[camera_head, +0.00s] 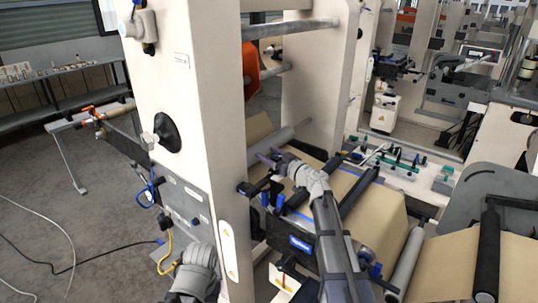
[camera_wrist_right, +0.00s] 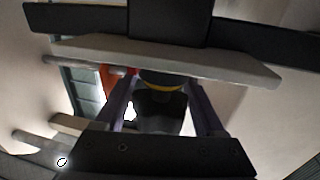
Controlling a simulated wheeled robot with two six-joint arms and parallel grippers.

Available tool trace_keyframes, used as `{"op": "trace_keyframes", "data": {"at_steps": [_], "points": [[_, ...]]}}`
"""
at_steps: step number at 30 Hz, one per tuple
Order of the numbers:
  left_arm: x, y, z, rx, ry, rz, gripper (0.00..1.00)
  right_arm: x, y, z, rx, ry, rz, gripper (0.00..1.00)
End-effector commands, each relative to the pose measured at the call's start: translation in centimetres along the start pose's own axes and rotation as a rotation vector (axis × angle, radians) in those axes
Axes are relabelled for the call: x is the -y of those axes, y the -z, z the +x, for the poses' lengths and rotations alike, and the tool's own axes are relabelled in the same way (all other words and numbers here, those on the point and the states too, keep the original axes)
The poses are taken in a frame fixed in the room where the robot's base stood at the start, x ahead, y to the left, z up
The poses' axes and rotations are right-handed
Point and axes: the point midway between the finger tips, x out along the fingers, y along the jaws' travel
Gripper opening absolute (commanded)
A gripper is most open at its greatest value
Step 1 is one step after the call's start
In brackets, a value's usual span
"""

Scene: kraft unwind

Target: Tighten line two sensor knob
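My right gripper (camera_head: 268,157) shows in the head view with two purple fingers spread apart over the brown paper web, by the left side of the web frame. In the right wrist view the right gripper (camera_wrist_right: 163,90) has a finger on each side of the picture, with a gap between them. A dark round part with a yellow band (camera_wrist_right: 163,86) appears between the fingertips; I cannot tell whether it is the sensor knob or whether the fingers touch it. My left wrist shows at the bottom left of the head view, but its fingers are hidden.
A cream machine upright (camera_head: 195,95) stands left of my right gripper. A grey roller (camera_head: 285,140) and the brown paper web (camera_head: 375,205) lie beside the gripper. A black sensor box with a blue label (camera_head: 298,243) sits below. Cables lie on the floor at left.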

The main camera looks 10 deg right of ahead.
Motion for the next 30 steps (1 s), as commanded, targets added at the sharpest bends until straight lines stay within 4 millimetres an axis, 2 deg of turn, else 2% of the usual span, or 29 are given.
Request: {"op": "trace_keyframes", "data": {"at_steps": [2, 17, 23, 30], "points": [[0.00, 0.00, 0.00, 0.000, 0.000, 0.000, 0.50, -0.01, 0.00, -0.01, 0.000, 0.000, 0.000, 0.61], [0.00, 0.00, 0.00, 0.000, 0.000, 0.000, 0.50, -0.01, 0.00, -0.03, 0.000, 0.000, 0.000, 0.06], [0.00, 0.00, 0.00, 0.000, 0.000, 0.000, 0.50, 0.01, 0.00, -0.07, 0.000, -0.056, 0.000, 0.06], [0.00, 0.00, -0.01, 0.000, 0.000, 0.000, 0.50, -0.68, 0.02, -0.14, 0.000, -0.258, 0.000, 0.06]]}}
